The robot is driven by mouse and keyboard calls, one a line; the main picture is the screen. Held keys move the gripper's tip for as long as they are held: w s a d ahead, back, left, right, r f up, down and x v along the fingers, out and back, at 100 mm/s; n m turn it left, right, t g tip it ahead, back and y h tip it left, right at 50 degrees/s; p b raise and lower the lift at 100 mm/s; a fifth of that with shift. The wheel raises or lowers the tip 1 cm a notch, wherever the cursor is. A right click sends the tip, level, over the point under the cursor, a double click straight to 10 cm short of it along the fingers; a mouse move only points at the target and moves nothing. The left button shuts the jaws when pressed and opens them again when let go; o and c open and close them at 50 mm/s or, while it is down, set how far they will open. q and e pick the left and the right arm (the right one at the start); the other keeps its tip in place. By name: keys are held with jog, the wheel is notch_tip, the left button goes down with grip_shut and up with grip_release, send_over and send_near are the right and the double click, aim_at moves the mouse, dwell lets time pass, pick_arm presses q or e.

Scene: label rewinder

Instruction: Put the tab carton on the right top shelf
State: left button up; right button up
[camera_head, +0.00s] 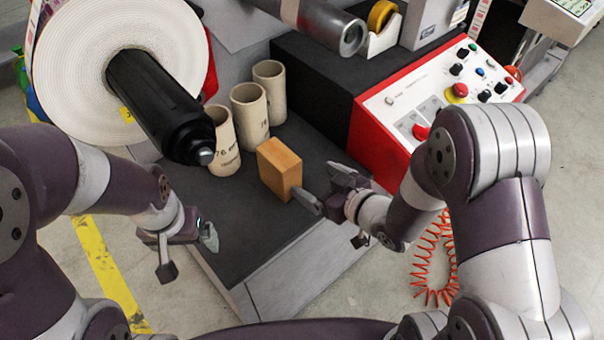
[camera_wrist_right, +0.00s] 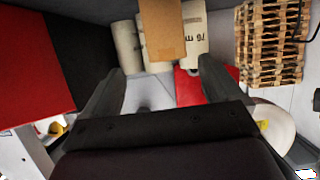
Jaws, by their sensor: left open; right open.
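The tab carton, a small orange-brown box (camera_head: 279,169), stands upright on the dark lower deck (camera_head: 250,225) of the machine. It also shows at the top of the right wrist view (camera_wrist_right: 163,30), ahead of the fingers and roughly between their lines. My right gripper (camera_head: 324,190) is open and empty, just right of the carton; contact cannot be made out. My left gripper (camera_head: 187,254) is open and empty, near the deck's left front edge. A raised dark top surface (camera_head: 318,75) lies behind the carton, left of the red-edged control panel (camera_head: 440,100).
Several cardboard cores (camera_head: 249,104) stand behind and left of the carton. A black spindle (camera_head: 160,105) with a large white roll (camera_head: 85,70) juts over the deck's left. A metal roller (camera_head: 325,25) overhangs the raised surface; a yellow tape roll (camera_head: 381,15) sits at its back.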

aim_at(279, 157)
jog(key=shift+y, duration=0.3)
jog(key=x, duration=0.4)
jog(key=b+x, duration=0.1)
jog(key=x, duration=0.3)
jog(key=r+x, duration=0.1)
jog(key=x, duration=0.4)
jog(key=shift+a+r, duration=0.1)
jog(key=shift+a, duration=0.3)
jog(key=shift+s+r, duration=0.1)
jog(key=shift+c, duration=1.2)
jog(key=c, duration=1.1)
